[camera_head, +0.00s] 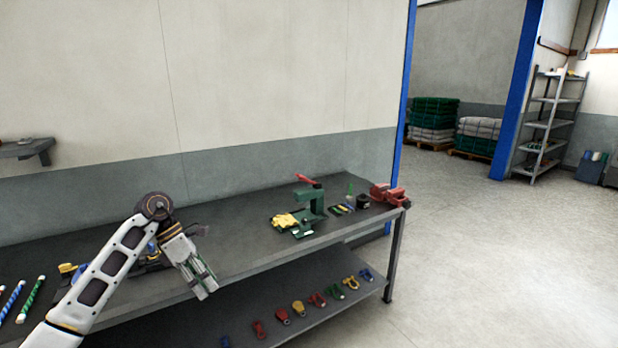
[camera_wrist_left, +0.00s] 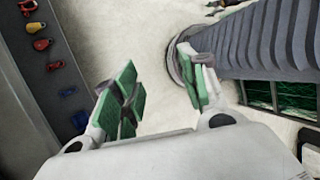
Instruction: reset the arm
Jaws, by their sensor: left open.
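My left arm comes in from the left in the head view, bent at the elbow, with its left gripper (camera_head: 204,288) pointing down at the front edge of the workbench (camera_head: 245,245). In the left wrist view the gripper (camera_wrist_left: 162,88) is open, its green-padded fingers apart with nothing between them. Pale floor shows beyond the fingers. My right gripper is in neither view.
A green tool (camera_head: 312,203) with a red handle, yellow gloves (camera_head: 284,221) and a red vise (camera_head: 386,193) stand on the bench's right part. Coloured shackles (camera_head: 298,307) lie on the lower shelf. Striped rope pieces (camera_head: 30,299) lie at left. Open floor is at right.

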